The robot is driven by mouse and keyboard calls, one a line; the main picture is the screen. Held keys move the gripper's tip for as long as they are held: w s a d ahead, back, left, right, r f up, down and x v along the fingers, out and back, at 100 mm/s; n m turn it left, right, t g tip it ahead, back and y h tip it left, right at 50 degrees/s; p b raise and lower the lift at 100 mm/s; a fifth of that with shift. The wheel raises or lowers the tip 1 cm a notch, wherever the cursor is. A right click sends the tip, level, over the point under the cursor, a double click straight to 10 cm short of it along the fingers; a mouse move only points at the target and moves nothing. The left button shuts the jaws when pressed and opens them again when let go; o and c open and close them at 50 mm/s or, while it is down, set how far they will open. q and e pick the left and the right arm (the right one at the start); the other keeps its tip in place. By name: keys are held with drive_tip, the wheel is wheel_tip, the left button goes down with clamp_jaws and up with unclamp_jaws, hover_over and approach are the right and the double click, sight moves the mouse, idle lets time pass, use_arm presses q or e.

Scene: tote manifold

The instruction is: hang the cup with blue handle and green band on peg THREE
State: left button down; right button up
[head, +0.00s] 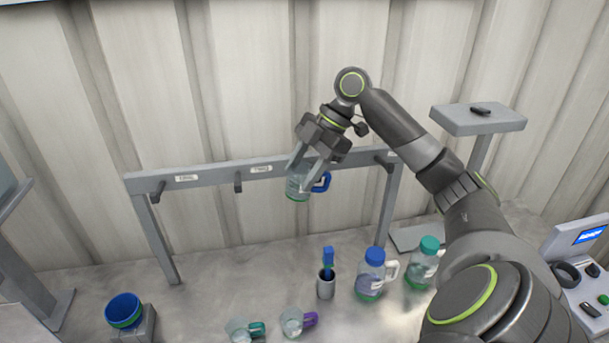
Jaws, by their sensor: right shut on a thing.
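The clear cup with blue handle and green band (297,186) is held up in front of the grey rack bar (215,173), its blue handle to the right and green band at the bottom. My right gripper (305,172) is shut on it from above. The rack has dark pegs; one sits at the left end (157,191), one left of the cup (238,183), and one near the right end (384,160). The cup and gripper cover part of the bar, so any peg there is hidden. The white labels are too small to read surely. My left gripper is out of view.
Below stand a purple-handled cup (293,322), a teal-handled cup (238,330), a blue-capped bottle (371,275), a teal-capped bottle (422,264) and a grey holder (325,286) with a blue item. The counter under the rack's left half is clear.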

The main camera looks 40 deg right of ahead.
drive_tip(key=shift+w+d+f, duration=0.15)
drive_tip(key=shift+w+d, duration=0.25)
drive_tip(key=shift+w, duration=0.3)
drive_tip(key=shift+w+d+f, duration=0.1)
drive_tip(key=shift+w+d, duration=0.3)
drive_tip(key=shift+w, duration=0.35)
drive_tip(key=shift+w+d+f, duration=0.15)
drive_tip(key=shift+w+d, duration=0.25)
drive_tip(key=shift+w, duration=0.3)
drive_tip(key=o, duration=1)
drive_tip(key=shift+o, duration=0.2)
drive_tip(key=shift+s+r, duration=0.1)
drive_tip(key=shift+o, duration=1)
drive_tip(key=shift+r, duration=0.1)
drive_tip(key=shift+c, duration=0.3)
drive_tip(key=shift+r, duration=0.1)
